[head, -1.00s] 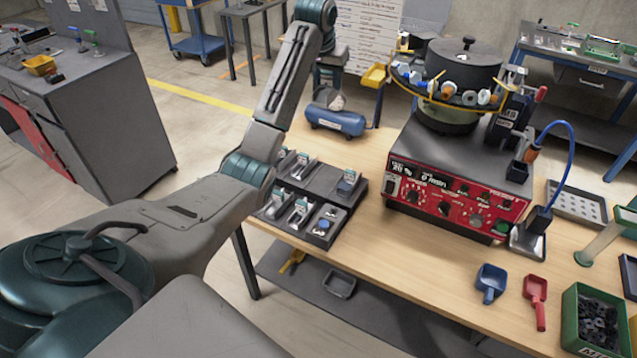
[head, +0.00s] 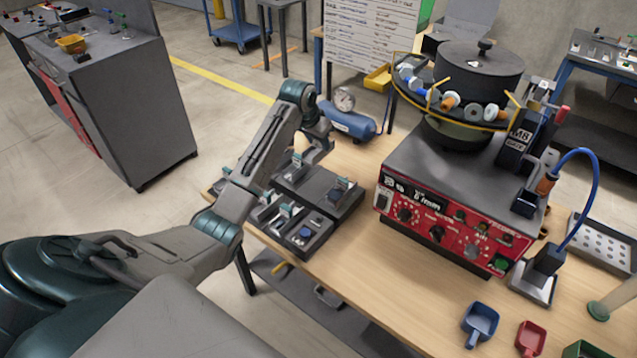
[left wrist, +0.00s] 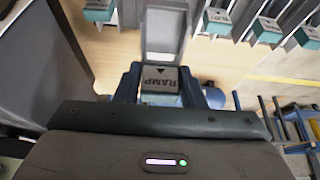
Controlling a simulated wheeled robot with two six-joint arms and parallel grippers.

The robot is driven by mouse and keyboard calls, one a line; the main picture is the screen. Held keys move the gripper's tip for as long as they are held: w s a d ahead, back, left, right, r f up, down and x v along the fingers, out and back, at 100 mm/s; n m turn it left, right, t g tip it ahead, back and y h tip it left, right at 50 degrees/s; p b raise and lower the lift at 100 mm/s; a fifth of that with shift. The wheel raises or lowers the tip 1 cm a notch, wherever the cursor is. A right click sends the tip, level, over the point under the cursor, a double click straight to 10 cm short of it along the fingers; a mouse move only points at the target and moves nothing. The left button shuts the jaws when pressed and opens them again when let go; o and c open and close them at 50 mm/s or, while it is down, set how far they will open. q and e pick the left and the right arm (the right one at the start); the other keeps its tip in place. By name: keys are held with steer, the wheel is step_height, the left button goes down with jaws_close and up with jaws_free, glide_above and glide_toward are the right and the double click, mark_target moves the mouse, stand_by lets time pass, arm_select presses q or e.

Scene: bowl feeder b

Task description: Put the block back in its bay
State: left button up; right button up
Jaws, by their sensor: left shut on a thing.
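My left gripper (head: 318,148) hangs over the back of the dark bay tray (head: 335,188) on the table; its fingertips are hard to make out there. In the left wrist view my left gripper (left wrist: 160,92) is shut on a grey block (left wrist: 159,77) marked RAMP with an arrow. A pale grey flat part extends beyond the label. Several other blocks with teal ends sit in the tray's bays, seen in the left wrist view as teal-ended blocks (left wrist: 268,30). I cannot tell which bay is the held block's. My right gripper is not in view.
The bowl feeder (head: 470,95) on its red-fronted control box (head: 440,222) stands right of the tray. A blue tank (head: 348,122) with a gauge lies behind. Blue scoop (head: 480,322) and red scoop (head: 530,338) lie at the front. Bare table is free between the tray and scoops.

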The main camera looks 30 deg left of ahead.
arm_select(q)
steer(key=f+p, duration=0.1)
steer(key=f, duration=0.6)
steer(key=f+p, duration=0.1)
steer(key=f, duration=0.2)
steer(key=shift+s+d+f+p, duration=0.1)
steer(key=shift+d+f+p, duration=0.2)
steer(key=shift+f+p, duration=0.1)
steer(key=shift+f, duration=0.2)
steer(key=shift+f, duration=0.15)
steer(key=o, duration=1.1)
steer(key=shift+o, duration=0.2)
